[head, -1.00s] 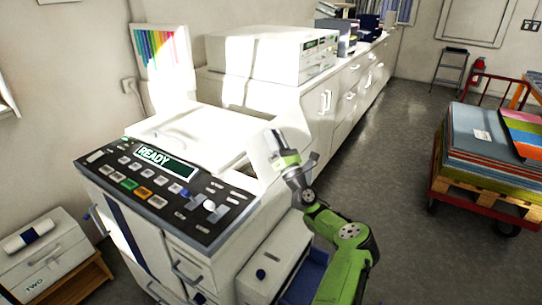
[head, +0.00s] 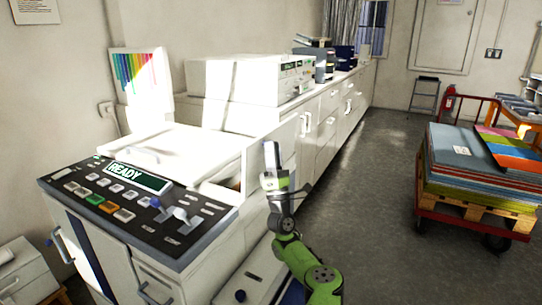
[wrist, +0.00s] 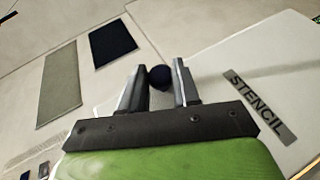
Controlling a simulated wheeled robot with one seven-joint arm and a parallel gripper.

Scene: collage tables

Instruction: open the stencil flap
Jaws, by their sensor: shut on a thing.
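The stencil flap (wrist: 225,62) is a white panel with a grey STENCIL label (wrist: 257,105) in the wrist view. Its dark round knob (wrist: 159,76) sits between the two fingers of my gripper (wrist: 158,88), which is shut on it. In the head view my gripper (head: 271,155) points up at the right side of the white duplicator (head: 130,215). The flap cannot be told clearly from the machine's side there. The duplicator's panel display (head: 138,177) reads READY.
A second white machine (head: 240,80) stands on the long cabinet (head: 330,130) behind. A low white box (head: 252,275) with a dark knob is below my arm. A red cart (head: 470,215) with stacked paper stands right. Grey floor (head: 375,190) between is clear.

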